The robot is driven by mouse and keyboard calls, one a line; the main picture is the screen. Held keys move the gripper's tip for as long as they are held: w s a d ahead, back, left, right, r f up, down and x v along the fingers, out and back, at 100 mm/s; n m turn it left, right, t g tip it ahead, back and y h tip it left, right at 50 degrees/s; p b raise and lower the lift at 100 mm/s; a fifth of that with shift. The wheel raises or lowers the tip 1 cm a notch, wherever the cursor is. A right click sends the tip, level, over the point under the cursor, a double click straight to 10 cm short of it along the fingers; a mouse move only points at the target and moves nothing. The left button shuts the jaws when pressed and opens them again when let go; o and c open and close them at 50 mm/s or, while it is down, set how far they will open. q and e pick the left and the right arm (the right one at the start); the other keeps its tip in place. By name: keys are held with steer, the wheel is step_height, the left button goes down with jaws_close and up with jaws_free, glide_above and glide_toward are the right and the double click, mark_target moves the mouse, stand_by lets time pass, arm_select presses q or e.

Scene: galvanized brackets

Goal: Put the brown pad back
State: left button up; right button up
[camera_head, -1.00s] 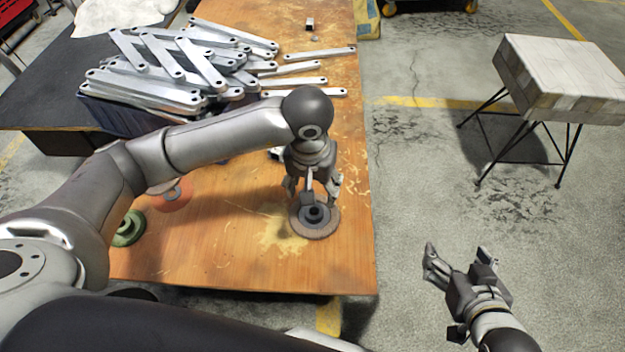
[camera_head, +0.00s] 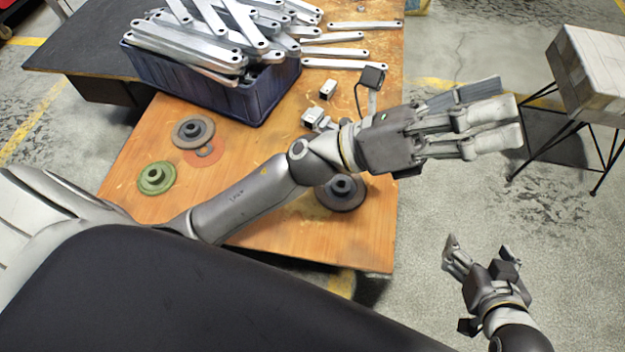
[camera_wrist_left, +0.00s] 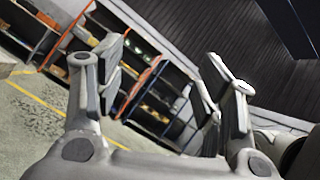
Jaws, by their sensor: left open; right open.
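The brown pad (camera_head: 340,193) is a round disc with a dark hub, lying flat on the wooden table near its right edge. Part of its upper left side is hidden behind my left forearm and wrist. My left gripper (camera_head: 503,120) is open and empty, raised above and to the right of the pad, pointing right past the table edge. Its spread fingers also show in the left wrist view (camera_wrist_left: 162,82), with nothing between them. My right gripper (camera_head: 480,254) is open and empty over the floor at the lower right.
A grey disc (camera_head: 193,131), an orange disc (camera_head: 204,155) and a green disc (camera_head: 156,178) lie on the table (camera_head: 330,245) at the left. A blue crate (camera_head: 215,92) heaped with metal brackets stands behind. Small metal blocks (camera_head: 327,89) lie nearby.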

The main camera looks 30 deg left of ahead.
arm_select(q)
steer(key=w+a+f+n+t+y, duration=0.6)
steer(key=n+y, duration=0.3)
steer(key=n, duration=0.5)
steer(key=w+a+f+n+t+y, duration=0.4)
steer(key=a+n+y, duration=0.5)
steer(key=n, duration=0.6)
steer(key=s+a+f+n+g+y, duration=0.1)
steer(key=s+a+f+n+g, duration=0.1)
steer(key=f, duration=0.5)
steer(key=s+a+f+n+g+y, duration=0.1)
steer(key=s+f+n+g, duration=0.3)
steer(key=s+f+n, duration=0.1)
steer(key=s+a+f+n+g+y, duration=0.1)
steer(key=s+a+f+n+g, duration=0.1)
steer(key=f+n, duration=0.3)
step_height(320, 180, down, 4)
steer(key=shift+s+a+r+g, duration=0.2)
steer(key=shift+s+a+g, duration=0.15)
steer(key=shift+s, duration=0.5)
steer(key=shift+s, duration=0.1)
